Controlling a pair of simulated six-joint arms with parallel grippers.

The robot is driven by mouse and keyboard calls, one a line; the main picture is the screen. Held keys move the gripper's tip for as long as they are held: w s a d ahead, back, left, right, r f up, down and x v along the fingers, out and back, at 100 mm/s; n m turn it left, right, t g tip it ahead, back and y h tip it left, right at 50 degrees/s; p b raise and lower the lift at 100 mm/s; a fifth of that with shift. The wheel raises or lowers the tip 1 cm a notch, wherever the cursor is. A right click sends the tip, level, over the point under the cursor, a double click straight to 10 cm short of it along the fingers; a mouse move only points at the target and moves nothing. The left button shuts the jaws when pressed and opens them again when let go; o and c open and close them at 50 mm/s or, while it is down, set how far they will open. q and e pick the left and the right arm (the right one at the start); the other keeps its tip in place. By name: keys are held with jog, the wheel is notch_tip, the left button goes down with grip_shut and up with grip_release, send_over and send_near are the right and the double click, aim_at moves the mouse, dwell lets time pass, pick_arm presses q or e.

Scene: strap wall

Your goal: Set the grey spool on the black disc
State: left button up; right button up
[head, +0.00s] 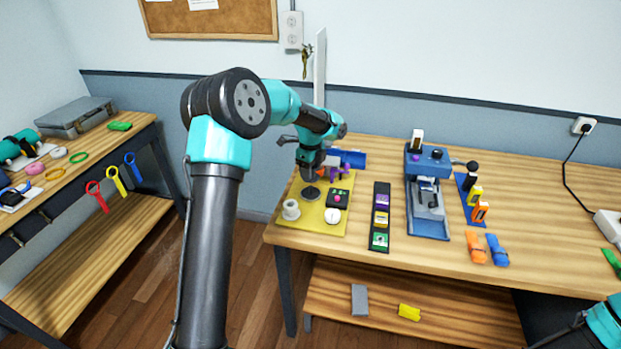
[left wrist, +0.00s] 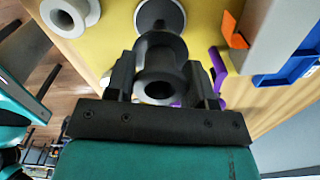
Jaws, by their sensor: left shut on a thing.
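My left gripper (head: 311,178) is shut on the grey spool, a dark grey hollow piece that shows between the fingers in the left wrist view (left wrist: 158,85). In the head view the spool is mostly hidden by the gripper. The black disc (head: 310,193) lies on the yellow mat, just below the gripper in the head view. A round disc, looking greyish there, shows beyond the spool in the left wrist view (left wrist: 160,13), partly covered by it. I cannot tell the exact gap between spool and disc. My right gripper is out of view.
A pale ring-shaped piece (head: 291,210), a white round piece (head: 332,216) and a black box (head: 338,198) stand on the yellow mat (head: 312,223). Purple and orange pieces and a blue tray (head: 350,158) are close behind the gripper. A black strip (head: 381,217) lies to the right.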

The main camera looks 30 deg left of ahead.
pick_arm(q)
jog(key=shift+f, duration=1.8)
jog(key=shift+f, duration=0.55)
jog(key=o, duration=0.9)
notch_tip(320, 180, up, 13)
jog(key=shift+r, duration=0.1)
